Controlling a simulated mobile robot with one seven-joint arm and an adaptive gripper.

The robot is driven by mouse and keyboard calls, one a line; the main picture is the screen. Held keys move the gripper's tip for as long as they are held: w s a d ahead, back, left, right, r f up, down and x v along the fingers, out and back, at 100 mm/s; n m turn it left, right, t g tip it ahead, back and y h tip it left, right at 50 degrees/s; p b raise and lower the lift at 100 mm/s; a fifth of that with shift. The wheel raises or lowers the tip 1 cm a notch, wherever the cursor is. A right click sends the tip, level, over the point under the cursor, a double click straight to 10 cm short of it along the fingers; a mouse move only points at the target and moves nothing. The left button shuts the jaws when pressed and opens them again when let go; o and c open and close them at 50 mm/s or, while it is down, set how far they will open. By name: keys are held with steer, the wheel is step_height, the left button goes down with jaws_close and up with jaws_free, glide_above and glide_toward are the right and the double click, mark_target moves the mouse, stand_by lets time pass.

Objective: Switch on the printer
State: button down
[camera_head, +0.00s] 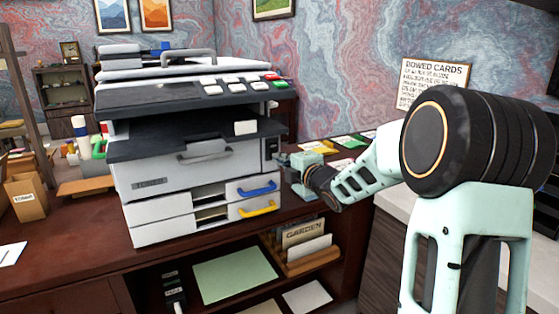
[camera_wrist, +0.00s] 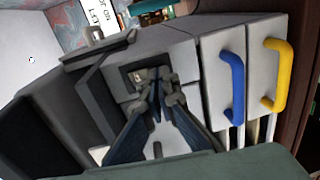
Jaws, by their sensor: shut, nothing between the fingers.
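The printer (camera_head: 165,175) is a large grey and white machine on the dark red desk, with several buttons on top and drawers with a blue and a yellow handle below. On the right of its front is a small dark panel (camera_head: 270,147). In the wrist view this panel (camera_wrist: 133,75) is a dark recess with a light part inside, partly hidden by my fingers. My gripper (camera_head: 284,160) is shut and empty, its fingertips (camera_wrist: 157,80) at or just in front of the panel. I cannot tell whether they touch it.
The blue handle (camera_wrist: 232,88) and yellow handle (camera_wrist: 278,75) stick out beside my gripper. Cards (camera_head: 345,142) lie on the desk behind my arm.

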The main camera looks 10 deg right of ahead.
steer(key=shift+w, duration=0.1)
stand_by(0.3)
steer(key=b, duration=0.3)
steer(key=shift+w+a+f+t+b, duration=0.1)
steer(key=shift+w+a+t+b, duration=0.05)
steer(key=shift+w+t+b, duration=0.25)
steer(key=shift+s+f, duration=0.1)
steer(key=shift+s, duration=0.05)
